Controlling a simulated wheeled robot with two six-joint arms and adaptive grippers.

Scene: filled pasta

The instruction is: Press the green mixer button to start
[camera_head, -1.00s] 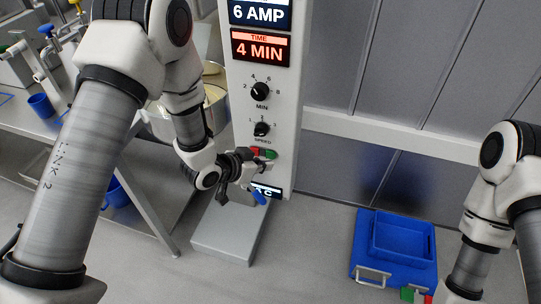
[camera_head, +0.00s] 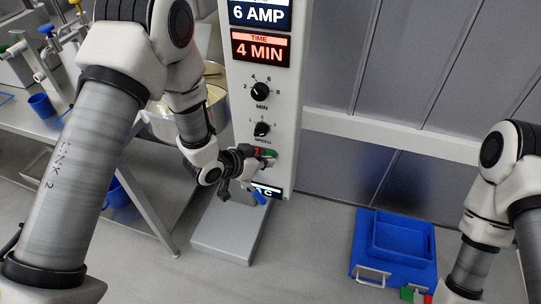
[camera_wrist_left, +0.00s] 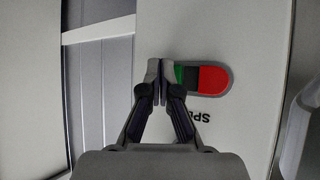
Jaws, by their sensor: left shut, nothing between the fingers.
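The mixer's tall white control column (camera_head: 284,120) stands in the middle of the head view. Its switch plate has a red button (camera_wrist_left: 214,80) and a green button (camera_wrist_left: 179,77), with a black section between them. In the head view, the green button (camera_head: 271,153) is just above my left gripper (camera_head: 268,162). In the left wrist view, my left gripper (camera_wrist_left: 160,70) is shut and empty, its tips together at the green button's outer edge and partly covering it. I cannot tell whether they touch it. My right arm is at the right edge; its gripper is out of view.
The column has two dials (camera_head: 260,91) and a red display (camera_head: 262,48) reading 4 MIN. A metal bowl (camera_head: 215,104) is behind my left arm. A blue crate (camera_head: 400,268) lies at lower right. A table with a blue cup (camera_head: 41,105) is at left.

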